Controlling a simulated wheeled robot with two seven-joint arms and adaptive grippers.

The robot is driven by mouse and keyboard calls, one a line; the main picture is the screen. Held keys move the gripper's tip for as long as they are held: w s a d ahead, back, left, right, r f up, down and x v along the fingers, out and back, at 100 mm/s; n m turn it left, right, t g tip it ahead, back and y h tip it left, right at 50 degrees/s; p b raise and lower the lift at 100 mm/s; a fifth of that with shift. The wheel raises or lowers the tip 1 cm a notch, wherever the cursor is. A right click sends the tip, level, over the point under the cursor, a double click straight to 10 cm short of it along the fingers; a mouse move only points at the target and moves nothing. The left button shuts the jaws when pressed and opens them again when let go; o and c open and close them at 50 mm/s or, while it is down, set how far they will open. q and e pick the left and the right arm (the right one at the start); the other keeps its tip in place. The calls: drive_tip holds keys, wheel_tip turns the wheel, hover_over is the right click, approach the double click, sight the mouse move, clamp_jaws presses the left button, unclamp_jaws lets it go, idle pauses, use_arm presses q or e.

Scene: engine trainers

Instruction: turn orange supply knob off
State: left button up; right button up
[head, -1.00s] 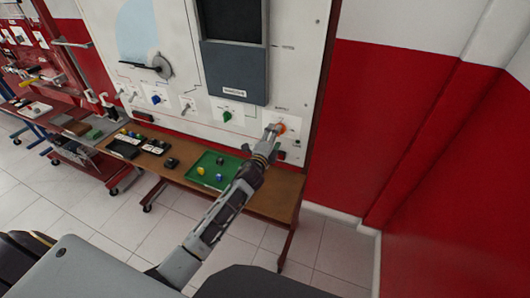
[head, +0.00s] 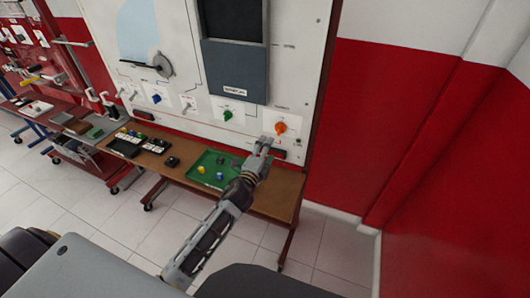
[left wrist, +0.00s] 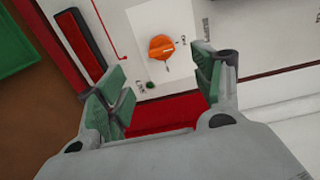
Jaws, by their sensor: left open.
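The orange supply knob (head: 280,128) sits on a white plate at the lower right of the white panel. In the left wrist view the orange knob (left wrist: 161,47) shows beyond the fingers, clear of them, with a small dark mark beside it on the plate. My left gripper (head: 264,146) is just below and left of the knob in the head view, apart from it. In the left wrist view my left gripper (left wrist: 160,95) has its green-padded fingers spread, with nothing between them. My right gripper is not in view.
A green knob (head: 227,115) and a blue knob (head: 156,98) are on the panel to the left. A wooden table (head: 275,202) below holds a green tray (head: 202,182) with small coloured parts. A red wall (head: 375,125) stands to the right.

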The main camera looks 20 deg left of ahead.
use_arm(q)
drive_tip(key=shift+s, duration=0.5)
idle(0.3)
